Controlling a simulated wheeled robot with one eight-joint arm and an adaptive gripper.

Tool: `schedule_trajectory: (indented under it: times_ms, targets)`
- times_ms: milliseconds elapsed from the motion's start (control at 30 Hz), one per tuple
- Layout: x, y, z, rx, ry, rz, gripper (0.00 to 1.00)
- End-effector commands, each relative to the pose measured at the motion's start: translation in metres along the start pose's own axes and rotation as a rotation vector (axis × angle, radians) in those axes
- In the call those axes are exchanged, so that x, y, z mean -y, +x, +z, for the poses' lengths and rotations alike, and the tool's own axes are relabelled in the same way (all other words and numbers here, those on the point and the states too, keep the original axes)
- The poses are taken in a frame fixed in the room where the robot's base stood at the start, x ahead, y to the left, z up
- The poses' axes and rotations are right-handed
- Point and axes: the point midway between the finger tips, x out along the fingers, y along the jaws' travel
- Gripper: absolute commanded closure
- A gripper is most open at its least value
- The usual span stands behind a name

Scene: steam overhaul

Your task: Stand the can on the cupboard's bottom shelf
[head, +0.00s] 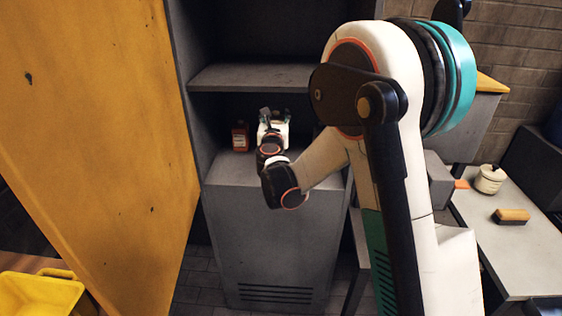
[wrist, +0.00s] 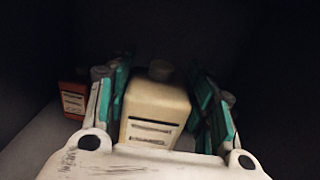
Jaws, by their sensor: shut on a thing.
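The can is a cream, box-shaped container (wrist: 155,108) with a grey cap and dark label lines. It stands roughly upright between the teal-padded fingers of my gripper (wrist: 160,82), which is shut on it. In the head view my gripper (head: 273,122) reaches inside the grey cupboard (head: 275,235), low over its bottom shelf (head: 228,168). There the can is mostly hidden behind the gripper and cannot be made out clearly. I cannot tell whether the can's base touches the shelf; its lower part is hidden in the wrist view.
A red-brown bottle (head: 240,136) stands on the bottom shelf, left of my gripper. A middle shelf (head: 250,77) lies above. The yellow cupboard door (head: 100,130) is open at left. A side table at right holds a cream pot (head: 489,180) and a brush-like block (head: 511,216).

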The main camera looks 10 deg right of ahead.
Motion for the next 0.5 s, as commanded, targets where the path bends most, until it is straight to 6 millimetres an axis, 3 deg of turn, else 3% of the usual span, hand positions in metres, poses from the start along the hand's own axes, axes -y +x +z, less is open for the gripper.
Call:
schedule_trajectory:
  times_ms: [167, 500]
  targets:
    - [-0.004, 0.007, -0.01, 0.0, 0.0, -0.03, 1.0]
    - [-0.003, 0.007, -0.061, 0.0, 0.0, -0.029, 1.0]
